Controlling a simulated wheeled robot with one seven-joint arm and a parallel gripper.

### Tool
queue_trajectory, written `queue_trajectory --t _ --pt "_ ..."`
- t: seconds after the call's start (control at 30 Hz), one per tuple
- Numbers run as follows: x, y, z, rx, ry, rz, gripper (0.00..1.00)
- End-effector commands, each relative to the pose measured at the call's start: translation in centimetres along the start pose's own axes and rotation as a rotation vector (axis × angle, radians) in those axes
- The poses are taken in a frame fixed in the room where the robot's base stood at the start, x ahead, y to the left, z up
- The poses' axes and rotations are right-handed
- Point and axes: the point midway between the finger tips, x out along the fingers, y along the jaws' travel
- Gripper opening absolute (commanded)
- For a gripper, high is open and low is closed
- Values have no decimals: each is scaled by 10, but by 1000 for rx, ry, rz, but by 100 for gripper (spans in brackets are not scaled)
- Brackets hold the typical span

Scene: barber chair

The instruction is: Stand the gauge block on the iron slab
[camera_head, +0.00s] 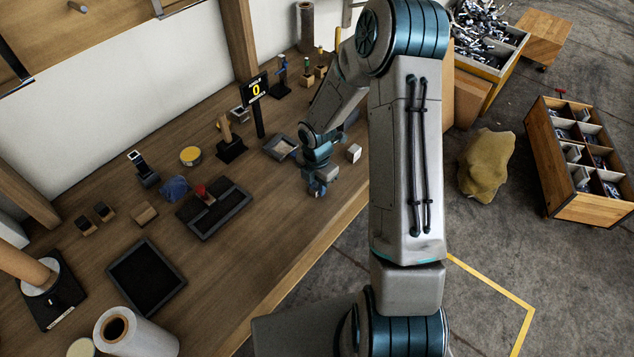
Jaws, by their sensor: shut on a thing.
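My gripper (317,190) points down, low over the wooden bench near its front edge. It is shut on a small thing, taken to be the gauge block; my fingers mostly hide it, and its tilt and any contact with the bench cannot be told. A dark, flat, rectangular piece (232,207), which may be the iron slab, lies left of my gripper with a red-topped item (201,192) on it. A black square piece (147,277) with a raised-looking border lies farther left and nearer. I cannot tell for certain which is the slab.
A small white block (354,154) stands right of my gripper. A grey tray (281,147), a sign on a post (258,110) and a blue crumpled item (175,188) are on the bench (262,235). Bare wood lies along the front edge.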

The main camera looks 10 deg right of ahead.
Motion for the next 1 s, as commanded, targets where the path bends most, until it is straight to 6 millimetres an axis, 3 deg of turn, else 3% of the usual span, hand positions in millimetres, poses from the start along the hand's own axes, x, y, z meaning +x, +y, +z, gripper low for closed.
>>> queue_trajectory --t 0.4,0.43,0.5,1.0 --pt "7 0 0 1 0 0 0" --pt "6 0 0 1 0 1 31" --pt "5 0 0 1 0 0 47" --pt "6 0 0 0 -1 0 47"
